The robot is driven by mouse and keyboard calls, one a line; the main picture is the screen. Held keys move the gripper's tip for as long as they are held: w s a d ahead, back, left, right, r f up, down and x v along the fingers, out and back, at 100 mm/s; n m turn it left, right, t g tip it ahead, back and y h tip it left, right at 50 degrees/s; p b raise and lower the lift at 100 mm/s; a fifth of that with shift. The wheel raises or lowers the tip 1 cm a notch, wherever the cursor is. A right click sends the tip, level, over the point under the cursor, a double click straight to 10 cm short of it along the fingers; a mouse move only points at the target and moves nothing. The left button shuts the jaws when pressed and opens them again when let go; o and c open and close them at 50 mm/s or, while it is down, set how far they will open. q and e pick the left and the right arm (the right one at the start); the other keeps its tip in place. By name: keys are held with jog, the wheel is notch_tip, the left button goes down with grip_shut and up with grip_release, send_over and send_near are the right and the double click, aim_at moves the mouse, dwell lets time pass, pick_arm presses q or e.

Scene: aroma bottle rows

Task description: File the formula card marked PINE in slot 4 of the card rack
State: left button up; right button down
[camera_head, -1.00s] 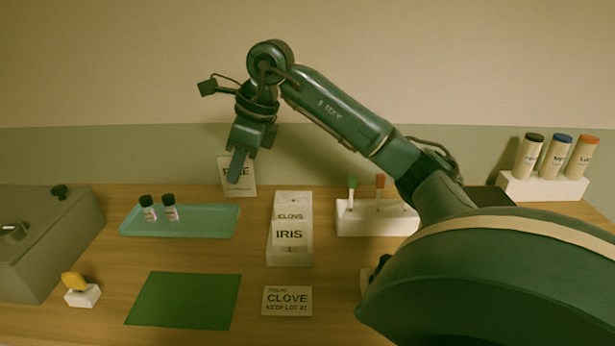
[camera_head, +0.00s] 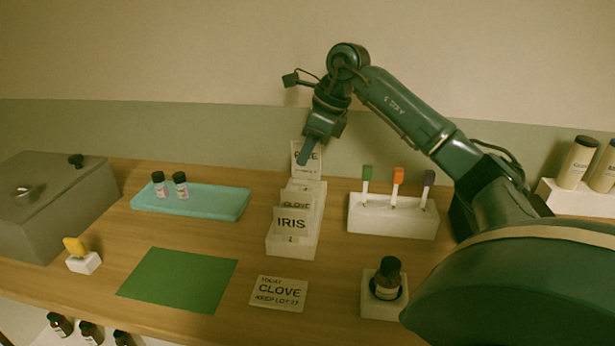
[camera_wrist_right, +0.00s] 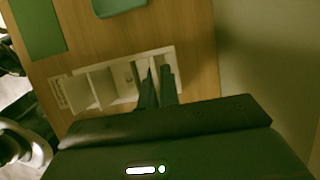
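The white card rack (camera_head: 277,246) stands mid-table, with an IRIS card (camera_head: 291,222) at its front and a CLOVE card (camera_head: 297,204) behind. My right gripper (camera_head: 303,158) is shut on the PINE card (camera_head: 307,171), whose middle letters a finger covers. The card is upright at the far end of the rack; I cannot tell whether its lower edge is inside a slot. In the right wrist view, the fingers (camera_wrist_right: 158,70) reach over one end of the rack (camera_wrist_right: 87,73). My left gripper is out of view.
A white block with colored sticks (camera_head: 392,222) stands right of the rack. A teal tray (camera_head: 215,206) with two small bottles is at left. A CLOVE notice (camera_head: 279,293), a green mat (camera_head: 180,280) and a dark bottle in a white holder (camera_head: 387,280) lie nearer.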

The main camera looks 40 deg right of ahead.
aim_at(306, 172)
jog(key=shift+f, duration=2.25)
jog(key=shift+f, duration=0.25)
jog(key=c, duration=1.6)
grip_release()
jog(key=shift+c, duration=0.2)
jog(key=shift+d+r, duration=0.1)
jog(key=shift+r, duration=0.45)
jog(key=v, duration=1.1)
jog(key=shift+s+r, duration=0.15)
jog(key=shift+s, duration=0.05)
